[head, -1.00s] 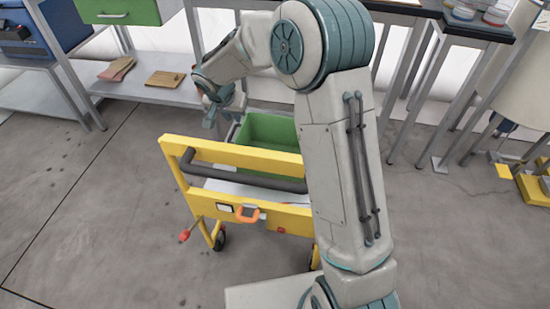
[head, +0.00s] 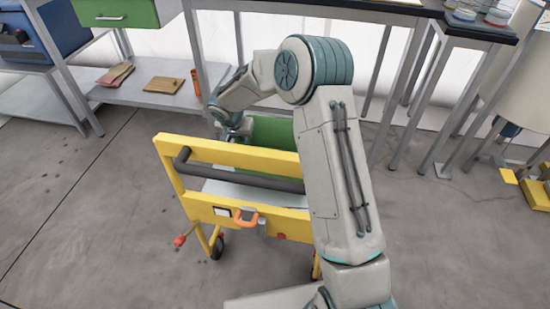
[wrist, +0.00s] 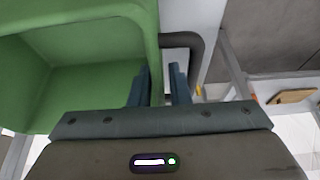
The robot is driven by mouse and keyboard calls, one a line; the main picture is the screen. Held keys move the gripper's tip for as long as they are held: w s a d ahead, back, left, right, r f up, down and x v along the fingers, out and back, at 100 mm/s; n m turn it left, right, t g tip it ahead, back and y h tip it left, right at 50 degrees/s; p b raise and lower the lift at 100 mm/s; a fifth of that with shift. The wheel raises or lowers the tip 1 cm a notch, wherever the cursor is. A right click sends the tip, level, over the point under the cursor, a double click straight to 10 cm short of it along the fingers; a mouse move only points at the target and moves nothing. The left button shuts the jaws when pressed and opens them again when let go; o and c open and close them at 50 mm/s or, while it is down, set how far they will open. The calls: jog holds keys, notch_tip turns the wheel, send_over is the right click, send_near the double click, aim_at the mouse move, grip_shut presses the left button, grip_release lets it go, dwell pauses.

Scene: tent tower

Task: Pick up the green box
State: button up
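The green box (head: 272,131) is an open-topped bin on the yellow-framed cart in the head view, partly hidden by my arm and the cart's handle. In the wrist view the green box (wrist: 85,85) fills the left side, its hollow inside showing. My gripper (wrist: 161,75) is at its side wall, with one finger over the inside and the other outside. The fingers are apart, with space showing between the wall and the outer finger. In the head view my gripper (head: 236,133) is at the box's left end, its fingertips hard to make out.
The cart (head: 236,153) has a dark handle bar facing me. Behind it stand a workbench with a green drawer (head: 115,12) and a low shelf (head: 150,92) holding flat wooden pieces. Table legs stand at the right. The floor at left is clear.

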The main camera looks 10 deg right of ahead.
grip_shut()
dwell(1.5)
